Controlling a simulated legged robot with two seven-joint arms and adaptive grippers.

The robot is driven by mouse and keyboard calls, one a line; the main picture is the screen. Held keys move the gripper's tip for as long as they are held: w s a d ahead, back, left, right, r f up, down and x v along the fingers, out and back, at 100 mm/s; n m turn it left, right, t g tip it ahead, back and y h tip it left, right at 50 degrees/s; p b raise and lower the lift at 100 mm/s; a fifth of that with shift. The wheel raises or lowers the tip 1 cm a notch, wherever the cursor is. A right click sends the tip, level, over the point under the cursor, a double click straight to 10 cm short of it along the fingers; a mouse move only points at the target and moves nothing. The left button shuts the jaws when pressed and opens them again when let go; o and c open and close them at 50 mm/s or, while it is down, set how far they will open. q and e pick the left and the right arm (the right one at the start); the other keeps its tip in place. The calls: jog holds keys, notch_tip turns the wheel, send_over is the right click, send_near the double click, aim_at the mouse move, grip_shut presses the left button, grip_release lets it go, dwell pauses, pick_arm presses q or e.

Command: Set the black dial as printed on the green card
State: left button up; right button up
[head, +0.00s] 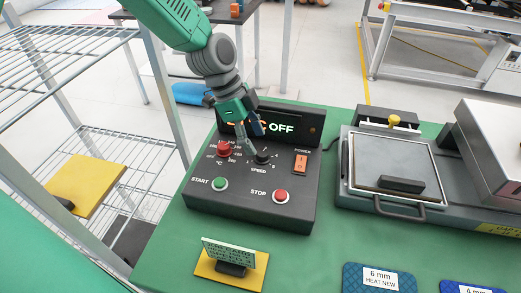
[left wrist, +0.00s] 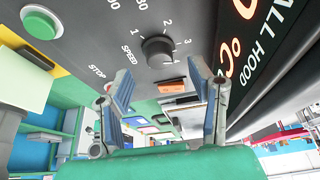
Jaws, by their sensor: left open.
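The black dial (head: 263,157) is the knob marked SPEED on the dark control box. It shows large in the left wrist view (left wrist: 157,50), with numbers from 1 to 4 readable around it; its pointer setting is unclear. The green card (head: 229,253) stands tilted in a dark holder on a yellow base in front of the box; its small print is unreadable. My left gripper (head: 250,142) hangs over the box at the dial. In the left wrist view its blue-padded fingers (left wrist: 160,76) are spread, with the dial just beyond the tips and nothing between them. My right gripper is not seen.
The control box (head: 230,199) also has a red knob (head: 224,148), a green START button (head: 220,184), a red STOP button (head: 281,195) and an orange power switch (head: 301,161). My gripper partly covers its display. A press (head: 392,165) stands right; a wire rack (head: 120,180) left.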

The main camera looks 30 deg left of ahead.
aim_at(261, 152)
pick_arm(q)
jog(key=shift+x, duration=2)
grip_shut()
jog(key=shift+s+r+n+t+p, duration=0.15)
jog(key=shift+n+t+p, duration=0.25)
jog(key=shift+n+p, duration=0.45)
jog(key=shift+n+t, duration=0.4)
jog(key=shift+n, duration=0.55)
grip_release()
